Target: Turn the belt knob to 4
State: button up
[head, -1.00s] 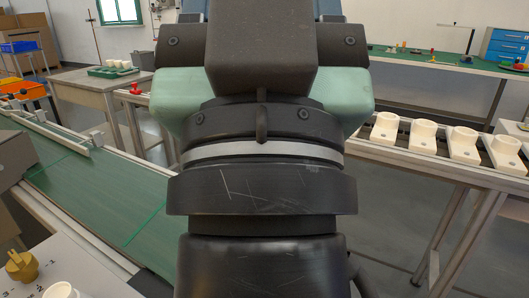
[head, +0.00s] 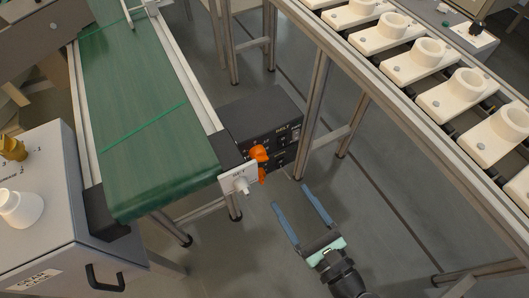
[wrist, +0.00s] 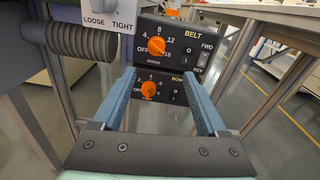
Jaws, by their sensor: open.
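The orange belt knob (wrist: 156,46) sits on a black panel (wrist: 180,35) marked BELT, with OFF, 4, 8, 12 and 16 around it; I cannot tell exactly where it points. A second orange knob (wrist: 149,89) is on a lower black panel. In the head view the belt knob (head: 259,153) is partly against the conveyor's end. My gripper (head: 290,197) is open and empty, its blue fingers aimed at the panels and apart from them. In the wrist view the fingers (wrist: 157,72) flank the lower knob in the picture, with the belt knob just above.
A white plate (wrist: 100,16) marked LOOSE and TIGHT, with a grey knob, is at upper left, beside a ribbed roller end (wrist: 80,42). The green conveyor (head: 140,110) and a rail of white holders (head: 440,100) flank the panels. Metal legs stand near; floor in front is clear.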

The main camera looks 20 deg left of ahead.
aim_at(262, 161)
jog(key=shift+m, duration=0.6)
jog(key=b+x, duration=0.1)
jog(key=x, duration=0.3)
jog(key=b+x, duration=0.1)
jog(key=x, duration=0.3)
jog(key=b+x, duration=0.1)
jog(key=x, duration=0.3)
jog(key=shift+s+a+r, duration=0.15)
jog(key=shift+s+a, duration=0.2)
grip_shut()
